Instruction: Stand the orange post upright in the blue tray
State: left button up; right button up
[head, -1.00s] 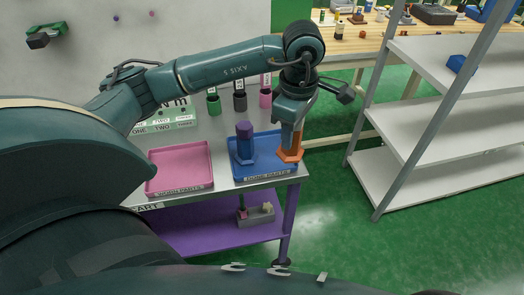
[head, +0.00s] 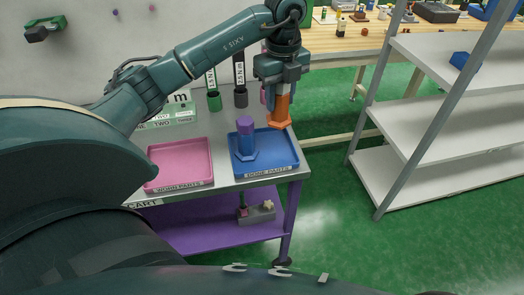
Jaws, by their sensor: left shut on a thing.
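The orange post (head: 281,109) is in my left gripper (head: 279,92), which is shut on its upper part. The post hangs roughly upright with its wider foot down, over the back right part of the blue tray (head: 283,163), and seems to be above the tray floor. The blue tray lies on the cart's top at the right and is labelled DONE PARTS. A blue post with a purple top (head: 245,140) stands upright in the left part of the tray. My right gripper is not in view.
A pink tray (head: 180,166) lies left of the blue tray on the grey cart top. Several labelled tools with green, black and pink ends stand behind. A white shelf rack (head: 420,120) stands to the right. The right half of the blue tray is bare.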

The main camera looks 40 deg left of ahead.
aim_at(279, 115)
pick_arm(q)
jog(key=shift+a+f+n, duration=0.1)
jog(key=shift+f+n, duration=0.2)
jog(key=shift+n, duration=0.1)
notch_tip(279, 115, down, 5)
jog(key=shift+f, duration=2.2)
jog(key=shift+f, duration=0.2)
jog(key=o, duration=1.1)
jog(key=shift+c, duration=0.2)
